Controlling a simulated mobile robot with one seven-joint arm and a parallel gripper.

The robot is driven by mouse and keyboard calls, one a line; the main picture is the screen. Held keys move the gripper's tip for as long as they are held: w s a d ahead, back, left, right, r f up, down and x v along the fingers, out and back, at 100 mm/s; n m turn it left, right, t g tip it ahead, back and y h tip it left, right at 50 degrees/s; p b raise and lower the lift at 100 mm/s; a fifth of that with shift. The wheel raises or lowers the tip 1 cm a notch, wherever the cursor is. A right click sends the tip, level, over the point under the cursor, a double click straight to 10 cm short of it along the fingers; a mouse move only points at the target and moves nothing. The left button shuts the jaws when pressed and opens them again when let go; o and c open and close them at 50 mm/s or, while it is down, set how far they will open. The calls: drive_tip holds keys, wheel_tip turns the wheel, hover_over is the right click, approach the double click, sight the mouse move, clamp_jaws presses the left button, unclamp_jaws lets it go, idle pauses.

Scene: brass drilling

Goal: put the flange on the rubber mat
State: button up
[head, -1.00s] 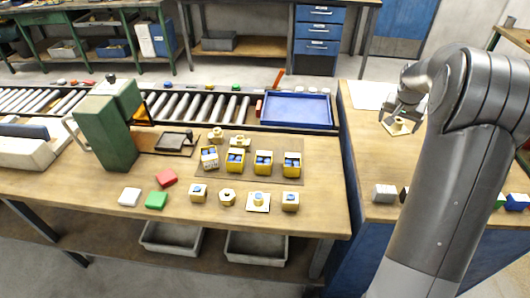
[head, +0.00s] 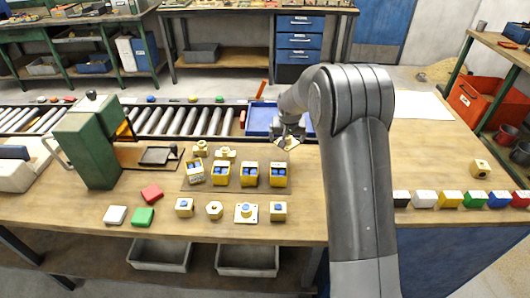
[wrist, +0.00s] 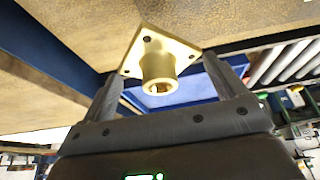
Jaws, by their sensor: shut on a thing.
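The flange (wrist: 158,62) is a brass square plate with corner holes and a round hub. In the wrist view it sits between the fingers of my gripper (wrist: 165,85), which is shut on it. In the head view my gripper (head: 289,138) holds the flange (head: 291,143) in the air near the blue tray's front edge, just right of the brownish mat. This mat (head: 262,154), apparently the rubber mat, lies on the left workbench. A row of yellow boxes with blue contents and some brass parts stand on it. My arm hides part of the bench on the right.
Several brass parts, one a square-plated part (head: 246,212), stand in front of the mat. A green machine (head: 88,145) stands left. A white sheet (head: 420,105) lies on the right bench.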

hover_over(271, 153)
drive_tip(key=s, duration=0.2)
drive_tip(key=x, duration=0.3)
drive_tip(key=shift+s+f, duration=0.3)
drive_tip(key=shift+f, duration=2.1)
drive_tip(key=shift+f, duration=0.15)
drive_tip(key=o, duration=1.1)
drive_tip(key=shift+o, duration=0.2)
